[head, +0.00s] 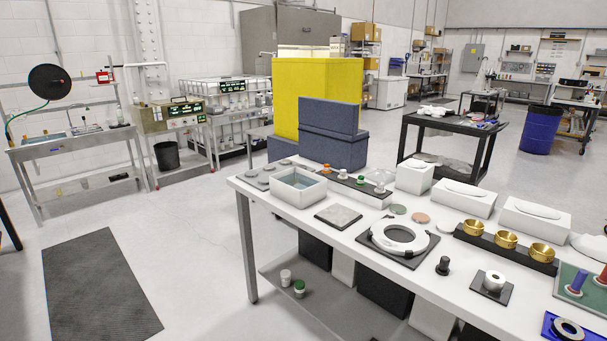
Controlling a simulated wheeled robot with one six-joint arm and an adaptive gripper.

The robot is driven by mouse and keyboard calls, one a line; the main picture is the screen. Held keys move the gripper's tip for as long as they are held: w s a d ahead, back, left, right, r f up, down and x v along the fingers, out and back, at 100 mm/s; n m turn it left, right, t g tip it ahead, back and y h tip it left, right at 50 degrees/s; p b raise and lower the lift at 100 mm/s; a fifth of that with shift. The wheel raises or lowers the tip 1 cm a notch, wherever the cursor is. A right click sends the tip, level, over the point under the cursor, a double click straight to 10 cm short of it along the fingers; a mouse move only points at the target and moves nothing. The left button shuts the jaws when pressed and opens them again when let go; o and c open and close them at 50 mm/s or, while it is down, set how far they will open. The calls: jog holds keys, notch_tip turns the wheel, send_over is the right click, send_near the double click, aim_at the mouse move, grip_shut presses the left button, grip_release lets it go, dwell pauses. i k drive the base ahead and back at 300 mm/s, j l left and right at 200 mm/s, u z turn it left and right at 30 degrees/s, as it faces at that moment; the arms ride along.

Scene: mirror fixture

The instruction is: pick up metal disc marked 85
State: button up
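No marking 85 can be read at this size, so I cannot tell which disc bears it. Several small grey discs (285,162) lie on a grey mat at the table's far left corner. My gripper is not in view.
Open floor lies to the left, with a dark mat (98,288).

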aim_at(264, 181)
jog(key=i+u, duration=0.1)
jog(key=i, duration=0.5)
jog(key=i+l+u, duration=0.1)
jog(key=i, duration=0.55)
jog(key=i+l+u, duration=0.15)
jog(key=i, duration=0.45)
jog(key=i+l+u, duration=0.2)
jog(key=k+j, duration=0.1)
jog(key=j, duration=0.05)
